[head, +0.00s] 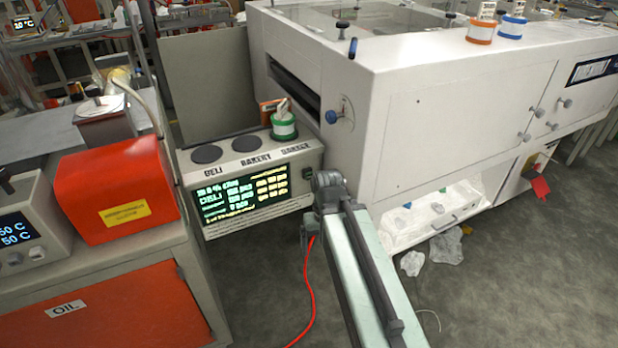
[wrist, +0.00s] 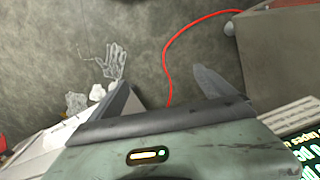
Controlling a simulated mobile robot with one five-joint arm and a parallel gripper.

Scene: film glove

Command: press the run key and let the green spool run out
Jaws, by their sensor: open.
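The green spool (head: 283,127) stands upright at the right end of the top of a grey box (head: 250,178), under the side of the large white machine. The box has a lit display (head: 241,196) with green and yellow text on its front; part of that display also shows in the wrist view (wrist: 308,150). I cannot pick out the run key. My gripper (head: 309,232) is open and empty, low in front of the box's right end, apart from the spool. A grey finger shows in the wrist view; the spool does not.
An orange-red unit (head: 115,190) stands on the left bench. A red cable (head: 308,300) and crumpled clear film (head: 446,246) lie on the floor.

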